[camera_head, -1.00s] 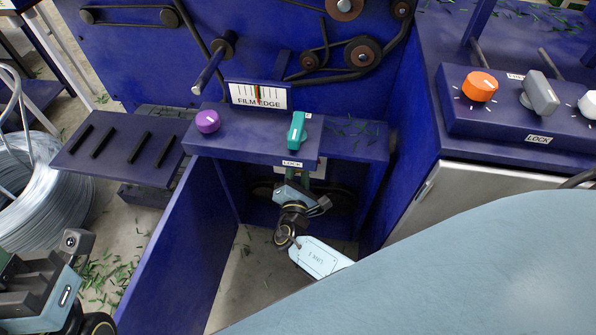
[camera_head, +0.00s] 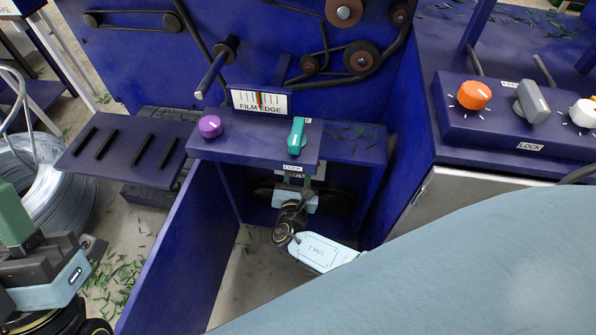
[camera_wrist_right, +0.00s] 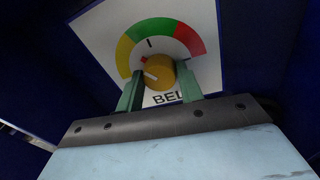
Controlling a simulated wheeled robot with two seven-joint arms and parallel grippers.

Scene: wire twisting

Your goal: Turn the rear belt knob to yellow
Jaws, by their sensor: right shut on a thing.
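The rear belt knob (camera_wrist_right: 158,72) is round and ochre with a pale pointer line. My right gripper (camera_wrist_right: 160,86) is shut on the knob, with one green finger on each side. In the head view this gripper (camera_head: 293,182) reaches under the front panel, and the knob is hidden there. My left gripper (camera_head: 12,215) is at the left edge, partly out of frame, its opening unclear.
The overhanging panel (camera_head: 245,150) carries a purple knob (camera_head: 210,126) and a teal lever (camera_head: 297,134). A blue side wall (camera_head: 185,255) stands left of my right gripper. A wire coil (camera_head: 70,195) lies at left. An orange knob (camera_head: 474,95) is on the right console.

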